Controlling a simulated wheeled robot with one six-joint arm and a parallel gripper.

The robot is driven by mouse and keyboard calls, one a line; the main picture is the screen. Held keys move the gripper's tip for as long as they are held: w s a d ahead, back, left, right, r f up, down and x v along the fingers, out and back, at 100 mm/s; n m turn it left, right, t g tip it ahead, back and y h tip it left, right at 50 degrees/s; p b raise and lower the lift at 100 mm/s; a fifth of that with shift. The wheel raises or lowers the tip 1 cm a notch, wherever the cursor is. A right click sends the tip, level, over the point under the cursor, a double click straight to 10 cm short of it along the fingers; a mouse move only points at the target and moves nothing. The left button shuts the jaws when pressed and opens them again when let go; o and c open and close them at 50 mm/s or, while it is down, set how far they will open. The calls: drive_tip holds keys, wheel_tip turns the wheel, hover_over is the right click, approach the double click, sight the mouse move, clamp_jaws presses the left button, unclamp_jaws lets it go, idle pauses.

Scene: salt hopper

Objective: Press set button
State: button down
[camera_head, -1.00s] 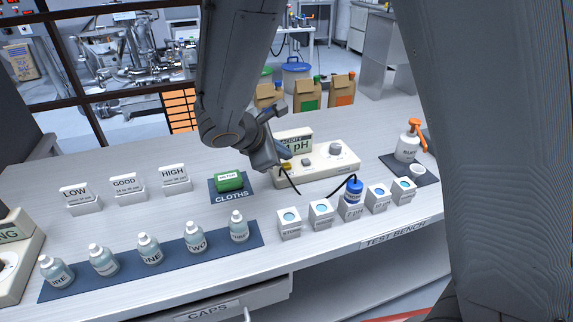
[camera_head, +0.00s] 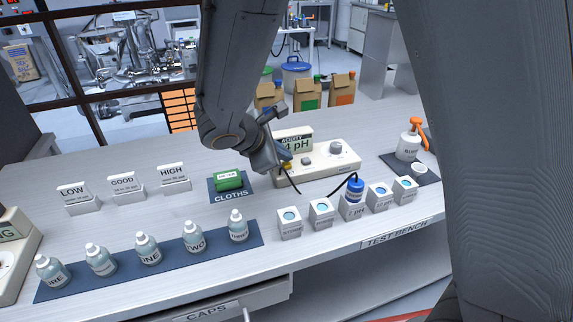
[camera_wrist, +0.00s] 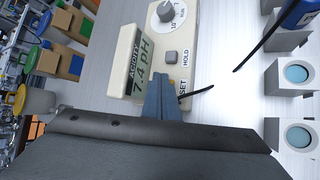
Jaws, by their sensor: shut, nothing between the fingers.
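The acidity meter (camera_head: 318,163) is a cream box on the bench with a display, a knob and a small grey button. In the wrist view the meter (camera_wrist: 180,48) shows 7.4 pH, a HOLD label beside the grey button (camera_wrist: 171,57) and a SET label (camera_wrist: 183,86). The set button (camera_wrist: 172,81) shows only as a bit of yellow beside the fingertips, mostly hidden; yellow also shows in the head view (camera_head: 287,165). My gripper (camera_wrist: 160,80) is shut and empty, its blue-grey tips over the meter by the SET label. I cannot tell whether they touch the button.
A black cable runs from the meter to a blue-capped probe (camera_head: 354,188) among white cups in front. A green cloth roll (camera_head: 228,179) lies left of the meter. Several bottles stand on a dark mat (camera_head: 75,283) at the front left. A spray bottle (camera_head: 409,147) stands at the right.

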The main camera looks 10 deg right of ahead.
sight(284, 166)
drive_tip(key=shift+f+b, duration=0.55)
idle(0.7)
drive_tip(key=shift+r, duration=0.15)
drive_tip(key=shift+r+p, duration=0.7)
drive_tip(key=shift+r, duration=0.15)
drive_tip(key=shift+r, duration=0.1)
drive_tip(key=shift+r+p, duration=1.9)
drive_tip(key=shift+r, duration=0.55)
drive_tip(key=shift+f, duration=0.1)
